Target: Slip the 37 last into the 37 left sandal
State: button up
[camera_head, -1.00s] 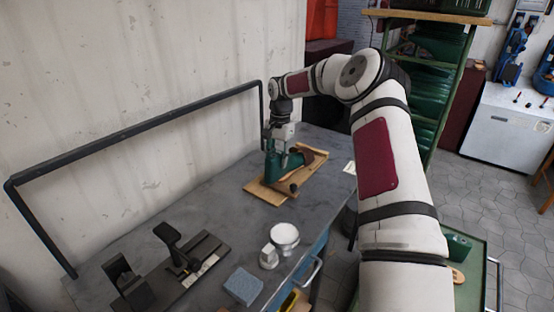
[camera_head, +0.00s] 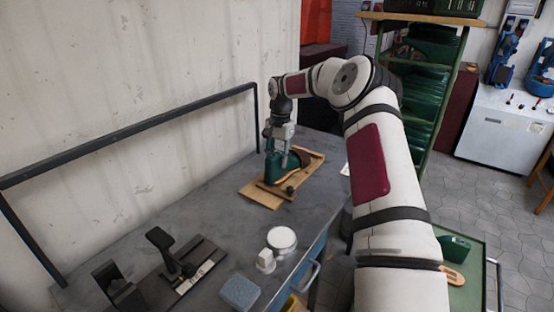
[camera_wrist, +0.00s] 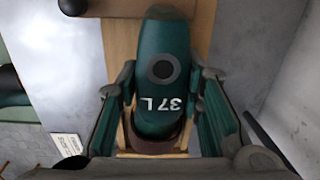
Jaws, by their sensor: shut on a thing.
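The green 37 last (camera_wrist: 165,40), marked "37 L", is between the fingers of my gripper (camera_wrist: 165,105) in the wrist view. My gripper (camera_head: 285,158) is shut on it above a wooden board in the head view, where the last (camera_head: 270,168) is partly covered by the fingers. The sandal's brown strap (camera_wrist: 155,144) shows at the lower end of the last. In the head view the sandal (camera_head: 299,158) is a small brown shape beside the fingers. How deep the last sits in it is hidden.
The wooden board (camera_head: 257,194) has a dark knob (camera_head: 290,190) at its front. A round white-topped tin (camera_head: 282,240), a grey-blue block (camera_head: 240,292) and a black bench tool (camera_head: 175,262) stand nearer. A rail (camera_head: 130,135) runs along the wall.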

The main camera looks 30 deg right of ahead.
jog(key=shift+w+d, duration=0.1)
jog(key=shift+d, duration=0.05)
jog(key=shift+w+d+b, duration=0.2)
jog(key=shift+d+b, duration=0.3)
jog(key=shift+d, duration=0.05)
jog(key=shift+w+d+b, duration=0.2)
jog(key=shift+d+b, duration=0.25)
jog(key=shift+d, duration=0.05)
jog(key=o, duration=1.2)
